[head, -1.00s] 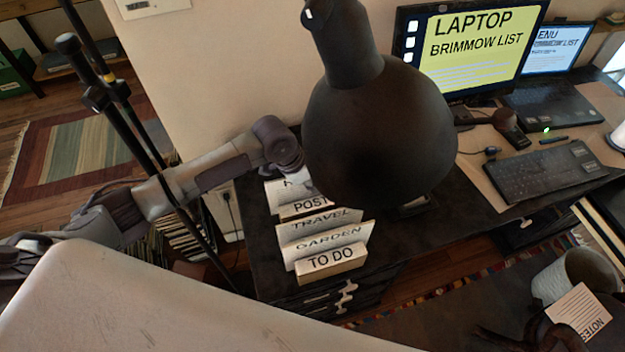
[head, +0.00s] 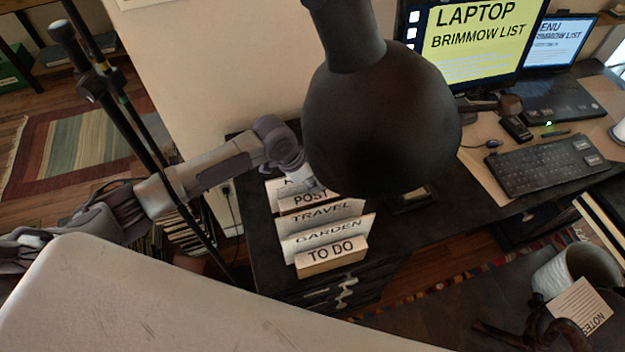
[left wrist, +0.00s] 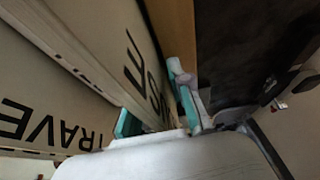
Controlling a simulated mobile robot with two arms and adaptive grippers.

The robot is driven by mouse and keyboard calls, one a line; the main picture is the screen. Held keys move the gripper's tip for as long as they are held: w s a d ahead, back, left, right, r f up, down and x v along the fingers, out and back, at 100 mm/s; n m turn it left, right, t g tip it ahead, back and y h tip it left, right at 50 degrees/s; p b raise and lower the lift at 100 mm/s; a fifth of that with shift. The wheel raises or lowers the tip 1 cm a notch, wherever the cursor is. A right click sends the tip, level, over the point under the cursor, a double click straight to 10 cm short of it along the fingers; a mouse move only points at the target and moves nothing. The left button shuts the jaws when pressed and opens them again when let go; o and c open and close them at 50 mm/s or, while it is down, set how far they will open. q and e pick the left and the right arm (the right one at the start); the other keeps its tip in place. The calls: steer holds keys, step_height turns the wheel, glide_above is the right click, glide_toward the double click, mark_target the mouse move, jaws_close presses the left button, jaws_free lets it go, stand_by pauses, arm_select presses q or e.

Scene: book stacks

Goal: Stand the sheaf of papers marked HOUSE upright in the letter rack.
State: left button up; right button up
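In the head view a white sheet with a large, partly covered letter (head: 284,184) stands at the far end of the row of papers, behind the POST label. It may be the HOUSE sheaf. My left arm reaches to it from the left, and the lamp hides part of the hand. In the left wrist view the teal finger pads of my left gripper (left wrist: 158,110) lie at either side of a white sheaf (left wrist: 118,40) with large, partly cut-off letters. I cannot tell whether they press on it. My right gripper does not show.
TRAVEL (head: 330,212) and GARDEN (head: 330,238) papers stand leaning behind the TO DO block (head: 331,256); the POST label (head: 310,198) is behind them. A big dark lamp (head: 382,120) hangs over the desk. Keyboard (head: 540,165) and screens stand right.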

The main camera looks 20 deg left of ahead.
arm_select(q)
steer(key=shift+o, duration=0.6)
steer(key=v, duration=1.2)
steer(key=shift+f, duration=0.1)
